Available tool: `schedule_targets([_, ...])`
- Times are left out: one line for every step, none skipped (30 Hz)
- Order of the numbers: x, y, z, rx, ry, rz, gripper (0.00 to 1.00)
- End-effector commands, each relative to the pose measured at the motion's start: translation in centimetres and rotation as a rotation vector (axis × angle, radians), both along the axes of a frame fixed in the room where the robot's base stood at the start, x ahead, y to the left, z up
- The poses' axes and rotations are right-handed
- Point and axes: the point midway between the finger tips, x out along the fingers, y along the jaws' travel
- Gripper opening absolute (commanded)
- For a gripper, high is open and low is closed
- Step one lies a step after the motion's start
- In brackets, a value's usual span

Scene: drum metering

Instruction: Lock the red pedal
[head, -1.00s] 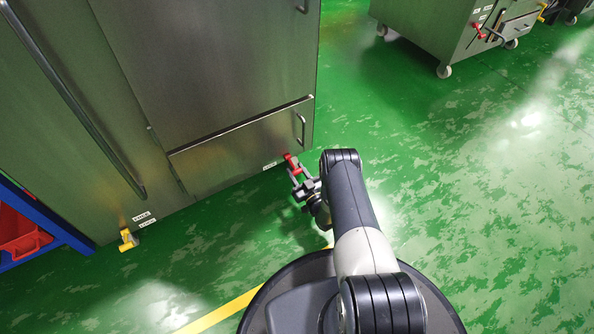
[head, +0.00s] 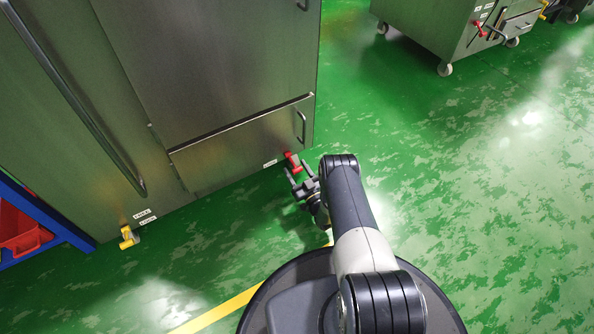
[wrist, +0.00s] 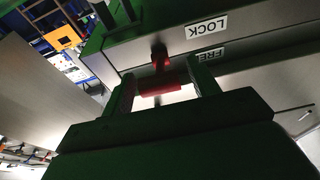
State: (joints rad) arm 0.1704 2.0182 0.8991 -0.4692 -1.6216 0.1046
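The red pedal (head: 293,161) sticks out low at the right corner of the big steel cabinet (head: 225,75), just above the floor. In the wrist view the red pedal (wrist: 160,80) shows as a crossbar on a short stem, framed between my two fingers. My gripper (head: 302,186) is open just in front of the pedal in the head view. Its fingers show apart in the wrist view (wrist: 165,88); whether they touch the pedal I cannot tell. A LOCK label (wrist: 206,27) and a partly hidden FREE label (wrist: 213,54) appear upside down on the cabinet near the pedal.
A yellow pedal (head: 129,237) sits at the cabinet's lower left corner. A blue rack with a red bin (head: 22,232) stands at far left. A wheeled steel cart (head: 450,30) is at upper right. The green floor (head: 480,210) on the right is clear.

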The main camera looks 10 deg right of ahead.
Motion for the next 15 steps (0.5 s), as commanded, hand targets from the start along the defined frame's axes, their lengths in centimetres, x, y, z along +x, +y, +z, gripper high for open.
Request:
schedule_targets([0.0, 0.0, 0.0, 0.0, 0.0, 0.0, 0.58])
schedule_targets([0.0, 0.0, 0.0, 0.0, 0.0, 0.0, 0.58])
schedule_targets([0.0, 0.0, 0.0, 0.0, 0.0, 0.0, 0.58])
schedule_targets([0.0, 0.0, 0.0, 0.0, 0.0, 0.0, 0.58])
schedule_targets([0.0, 0.0, 0.0, 0.0, 0.0, 0.0, 0.58])
schedule_targets([0.0, 0.0, 0.0, 0.0, 0.0, 0.0, 0.58])
schedule_targets([-0.1, -0.1, 0.0, 0.0, 0.0, 0.0, 0.58])
schedule_targets([-0.2, -0.1, 0.0, 0.0, 0.0, -0.001, 0.58])
schedule_targets([-0.5, -0.2, 0.0, 0.0, 0.001, -0.001, 0.58])
schedule_targets([-0.8, -0.3, -0.1, 0.0, 0.001, -0.002, 0.58])
schedule_targets([-1.1, -0.4, -0.1, 0.0, 0.001, -0.002, 0.58])
schedule_targets([-1.7, -0.7, -0.3, 0.001, 0.003, -0.004, 0.58])
schedule_targets([-2.2, -0.8, -0.4, 0.0, 0.003, -0.004, 0.58])
schedule_targets([-2.7, -0.9, -0.5, 0.0, 0.002, -0.003, 0.58])
schedule_targets([-3.3, -1.2, -1.0, 0.0, 0.003, -0.003, 0.58])
